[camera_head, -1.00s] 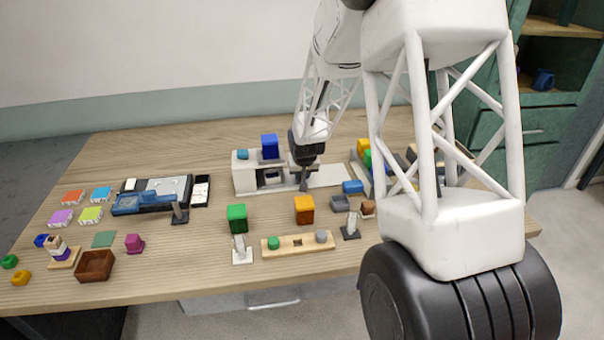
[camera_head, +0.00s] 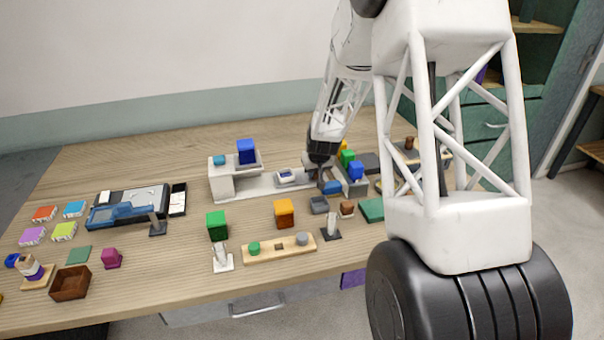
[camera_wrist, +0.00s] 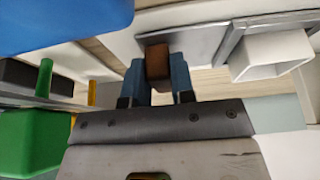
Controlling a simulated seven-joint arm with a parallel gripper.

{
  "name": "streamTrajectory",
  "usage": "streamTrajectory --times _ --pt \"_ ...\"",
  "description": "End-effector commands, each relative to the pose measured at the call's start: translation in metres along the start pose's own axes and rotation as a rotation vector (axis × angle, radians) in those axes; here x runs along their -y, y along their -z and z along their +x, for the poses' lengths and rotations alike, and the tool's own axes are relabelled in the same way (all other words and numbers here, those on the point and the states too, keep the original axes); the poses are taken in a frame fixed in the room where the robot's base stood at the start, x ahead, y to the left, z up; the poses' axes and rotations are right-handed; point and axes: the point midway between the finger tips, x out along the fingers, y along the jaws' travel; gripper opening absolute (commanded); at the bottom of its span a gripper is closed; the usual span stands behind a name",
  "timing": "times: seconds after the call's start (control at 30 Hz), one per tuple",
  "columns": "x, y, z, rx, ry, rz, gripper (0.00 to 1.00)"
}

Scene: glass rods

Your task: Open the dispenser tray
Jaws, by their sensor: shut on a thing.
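The dispenser is a white unit with a housing (camera_head: 221,182) at its left end and a long, low base reaching right. The dispenser tray (camera_head: 286,177), a small pale holder with a dark blue centre, sits out on the base, clear of the housing to its right. My gripper (camera_head: 314,174) is at the right end of the base, beside the tray. In the wrist view my gripper (camera_wrist: 162,82) has its blue fingers shut on a brown handle (camera_wrist: 157,61), in front of a grey plate (camera_wrist: 195,38). In the head view my gripper hides the handle.
A grey bin (camera_head: 351,183) with coloured blocks is close right of my gripper. The table behind the dispenser is clear.

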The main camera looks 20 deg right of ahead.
Motion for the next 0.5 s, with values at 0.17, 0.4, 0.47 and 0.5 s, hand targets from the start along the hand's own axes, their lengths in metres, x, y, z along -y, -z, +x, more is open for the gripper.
streamTrajectory --times 0.17,0.4,0.47,0.5 --pt "-0.021 0.000 0.000 -0.001 -0.001 0.001 0.00" --pt "-0.024 0.001 0.000 -0.002 0.000 0.000 0.00" --pt "-0.024 0.001 0.000 -0.002 0.000 0.000 0.00" --pt "-0.024 0.001 0.000 -0.002 0.000 0.000 0.00"
